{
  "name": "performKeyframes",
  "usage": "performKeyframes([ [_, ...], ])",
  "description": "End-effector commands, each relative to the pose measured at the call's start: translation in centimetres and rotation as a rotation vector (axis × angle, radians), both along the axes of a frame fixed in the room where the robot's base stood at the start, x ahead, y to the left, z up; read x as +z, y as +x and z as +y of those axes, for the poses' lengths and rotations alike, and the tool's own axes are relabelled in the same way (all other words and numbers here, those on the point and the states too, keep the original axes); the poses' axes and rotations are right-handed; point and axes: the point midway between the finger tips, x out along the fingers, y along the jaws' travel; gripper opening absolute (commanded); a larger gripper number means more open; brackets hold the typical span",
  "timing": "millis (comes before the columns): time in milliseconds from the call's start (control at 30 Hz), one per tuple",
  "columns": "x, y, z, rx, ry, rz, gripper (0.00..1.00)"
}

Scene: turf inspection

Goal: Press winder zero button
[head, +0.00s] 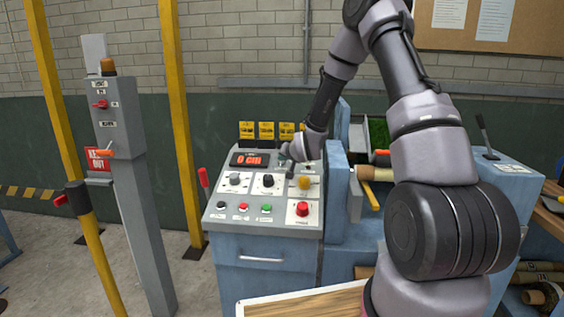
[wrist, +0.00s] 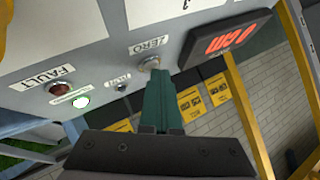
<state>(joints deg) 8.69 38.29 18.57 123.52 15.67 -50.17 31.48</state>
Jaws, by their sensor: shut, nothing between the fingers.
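The zero button (wrist: 149,63) is a small round metal button under the printed word ZERO on the winder's light grey panel in the wrist view. My gripper (wrist: 160,78) is shut and empty, its green fingers side by side. The fingertips are right by the button; I cannot tell whether they touch it. In the head view my gripper is over the upper right of the winder panel (head: 228,216) and hides the button. The display (head: 249,159) reads 0 cm in red; it also shows in the wrist view (wrist: 228,38).
A red FAULT lamp (wrist: 61,88) and a small lit white-green lamp (wrist: 81,102) are beside the button. Knobs and a red stop button (head: 302,209) are lower on the panel. A grey post (head: 130,180) and yellow poles stand at left.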

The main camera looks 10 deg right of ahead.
Motion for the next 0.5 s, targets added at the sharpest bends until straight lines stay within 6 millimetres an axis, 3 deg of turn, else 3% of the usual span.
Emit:
performKeyframes([
  [500, 1.7, -0.6, 0.2, 0.000, 0.000, 0.001, 0.00],
])
